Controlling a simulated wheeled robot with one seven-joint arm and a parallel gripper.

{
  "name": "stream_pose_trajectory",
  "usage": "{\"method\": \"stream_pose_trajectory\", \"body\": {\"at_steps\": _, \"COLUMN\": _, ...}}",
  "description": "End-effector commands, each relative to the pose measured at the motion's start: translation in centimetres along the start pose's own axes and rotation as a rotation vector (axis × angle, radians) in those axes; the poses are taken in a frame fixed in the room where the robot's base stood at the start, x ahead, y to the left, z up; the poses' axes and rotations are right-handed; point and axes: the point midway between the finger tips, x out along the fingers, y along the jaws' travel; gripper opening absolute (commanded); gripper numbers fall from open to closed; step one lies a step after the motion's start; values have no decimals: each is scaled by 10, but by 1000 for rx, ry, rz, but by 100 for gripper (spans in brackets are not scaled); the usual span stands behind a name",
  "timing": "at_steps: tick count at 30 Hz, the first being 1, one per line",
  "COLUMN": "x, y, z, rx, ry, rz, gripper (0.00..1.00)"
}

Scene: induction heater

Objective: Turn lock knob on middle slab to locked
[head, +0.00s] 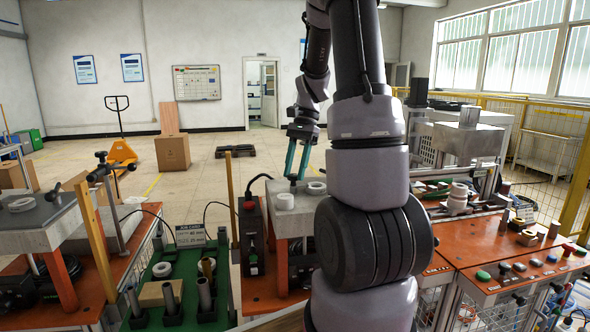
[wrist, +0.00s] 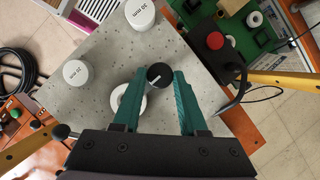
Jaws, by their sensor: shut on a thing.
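The lock knob (wrist: 160,76) is a round black knob with a white pointer line, on the grey speckled middle slab (wrist: 85,102). The line runs slantwise in the wrist view. My gripper (wrist: 160,73) has its teal fingers on both sides of the knob and is shut on it.
On the slab stand white labelled cylinders (wrist: 140,14) (wrist: 75,72) and a white ring (wrist: 128,106), close by my left finger. A control box with a red button (wrist: 215,41) stands beside the slab. A green tray (head: 165,265) with metal posts is at left.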

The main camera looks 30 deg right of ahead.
Motion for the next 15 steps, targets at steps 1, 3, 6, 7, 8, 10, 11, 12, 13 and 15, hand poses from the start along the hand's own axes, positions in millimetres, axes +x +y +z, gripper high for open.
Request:
{"method": "stream_pose_trajectory", "body": {"at_steps": 1, "x": -1, "y": 0, "z": 0, "rx": 1, "ry": 1, "rz": -2, "gripper": 0}}
{"method": "stream_pose_trajectory", "body": {"at_steps": 3, "x": -1, "y": 0, "z": 0, "rx": 1, "ry": 1, "rz": -2, "gripper": 0}}
{"method": "stream_pose_trajectory", "body": {"at_steps": 6, "x": -1, "y": 0, "z": 0, "rx": 0, "ry": 1, "rz": -1, "gripper": 0}}
{"method": "stream_pose_trajectory", "body": {"at_steps": 7, "x": -1, "y": 0, "z": 0, "rx": 0, "ry": 1, "rz": -1, "gripper": 0}}
{"method": "stream_pose_trajectory", "body": {"at_steps": 8, "x": 0, "y": 0, "z": 0, "rx": 0, "ry": 1, "rz": -1, "gripper": 0}}
{"method": "stream_pose_trajectory", "body": {"at_steps": 10, "x": 0, "y": 0, "z": 0, "rx": 0, "ry": 1, "rz": -1, "gripper": 69}}
{"method": "stream_pose_trajectory", "body": {"at_steps": 11, "x": 0, "y": 0, "z": 0, "rx": 0, "ry": 1, "rz": -1, "gripper": 72}}
{"method": "stream_pose_trajectory", "body": {"at_steps": 12, "x": 0, "y": 0, "z": 0, "rx": 0, "ry": 1, "rz": -1, "gripper": 72}}
{"method": "stream_pose_trajectory", "body": {"at_steps": 13, "x": 0, "y": 0, "z": 0, "rx": 0, "ry": 1, "rz": -1, "gripper": 72}}
{"method": "stream_pose_trajectory", "body": {"at_steps": 15, "x": 0, "y": 0, "z": 0, "rx": -1, "ry": 0, "rz": 0, "gripper": 72}}
